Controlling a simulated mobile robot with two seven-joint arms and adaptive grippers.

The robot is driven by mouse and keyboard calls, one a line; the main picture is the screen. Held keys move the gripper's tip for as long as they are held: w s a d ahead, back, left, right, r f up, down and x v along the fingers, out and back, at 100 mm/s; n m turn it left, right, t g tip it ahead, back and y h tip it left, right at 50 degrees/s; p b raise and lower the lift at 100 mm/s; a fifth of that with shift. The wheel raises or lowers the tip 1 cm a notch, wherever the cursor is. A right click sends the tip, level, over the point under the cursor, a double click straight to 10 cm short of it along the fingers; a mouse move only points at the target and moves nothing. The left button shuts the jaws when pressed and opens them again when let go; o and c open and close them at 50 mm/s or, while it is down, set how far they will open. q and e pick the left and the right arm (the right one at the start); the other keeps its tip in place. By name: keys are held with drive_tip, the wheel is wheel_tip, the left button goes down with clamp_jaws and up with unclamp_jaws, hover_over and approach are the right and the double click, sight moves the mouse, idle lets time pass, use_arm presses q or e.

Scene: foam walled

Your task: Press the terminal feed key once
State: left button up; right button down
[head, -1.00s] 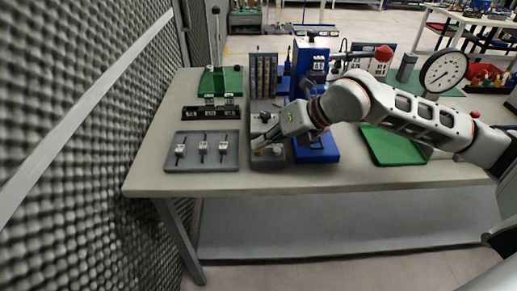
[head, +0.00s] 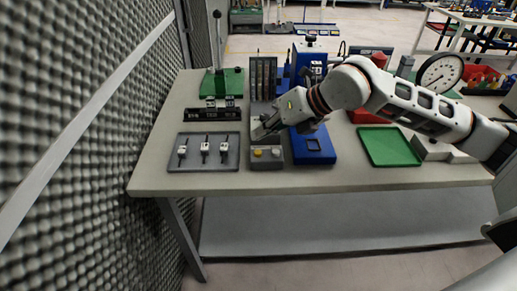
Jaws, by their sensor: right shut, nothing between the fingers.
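A grey control block (head: 267,161) sits near the front edge of the table, with a yellow button (head: 258,152) on the left and a pale button (head: 276,152) on the right. No label is readable, so I cannot tell which is the terminal feed key. My right gripper (head: 259,134) is shut and empty, pointing down and left over the grey unit just behind the two buttons. It appears apart from both buttons; the gripper hides the part of the unit behind them. My left gripper is not in view.
A grey tray (head: 228,160) with several small fittings lies left of the block. A blue press base (head: 313,150) stands close on the right, then a green tray (head: 388,147). A green stand (head: 222,84) is behind. A foam wall (head: 70,130) borders the left.

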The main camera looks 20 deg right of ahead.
drive_tip(key=shift+r+p, duration=0.5)
drive_tip(key=shift+r, duration=0.7)
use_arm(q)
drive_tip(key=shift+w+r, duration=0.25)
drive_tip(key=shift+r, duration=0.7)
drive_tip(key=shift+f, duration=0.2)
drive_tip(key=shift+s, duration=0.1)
use_arm(e)
drive_tip(key=shift+d+f, duration=0.1)
